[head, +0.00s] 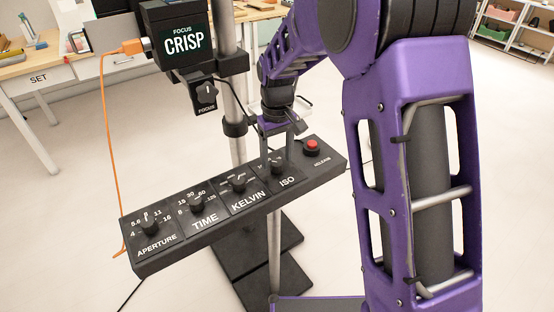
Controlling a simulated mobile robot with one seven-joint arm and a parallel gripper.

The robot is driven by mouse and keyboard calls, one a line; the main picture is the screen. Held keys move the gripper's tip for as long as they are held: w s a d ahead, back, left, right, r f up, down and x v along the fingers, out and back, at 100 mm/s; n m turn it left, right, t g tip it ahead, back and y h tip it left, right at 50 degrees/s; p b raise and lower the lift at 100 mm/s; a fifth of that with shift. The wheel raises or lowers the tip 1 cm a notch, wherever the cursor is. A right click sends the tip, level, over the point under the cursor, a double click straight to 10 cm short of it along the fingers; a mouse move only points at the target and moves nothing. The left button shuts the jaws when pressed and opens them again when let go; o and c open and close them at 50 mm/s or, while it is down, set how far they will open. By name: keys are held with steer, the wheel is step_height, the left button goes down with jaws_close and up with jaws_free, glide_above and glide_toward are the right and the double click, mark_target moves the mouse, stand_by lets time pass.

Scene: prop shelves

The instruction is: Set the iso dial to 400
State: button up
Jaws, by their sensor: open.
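The ISO dial (278,167) is a small dark knob near the right end of the long black control panel (226,230), above the white label "ISO". My gripper (277,152) points down over this dial, with one finger to each side of it. The jaws are open, and I cannot tell whether the fingers touch the knob. The fingers hide most of the ISO scale, so the dial's setting cannot be read.
The Kelvin dial (238,184), time dial (196,203) and aperture dial (148,225) line up to the left. A red release button (312,146) sits close to the right. The focus knob (206,93) and an orange cable (104,130) are above and left.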

steer(key=shift+f, duration=0.45)
steer(key=shift+c, duration=0.3)
jaws_close()
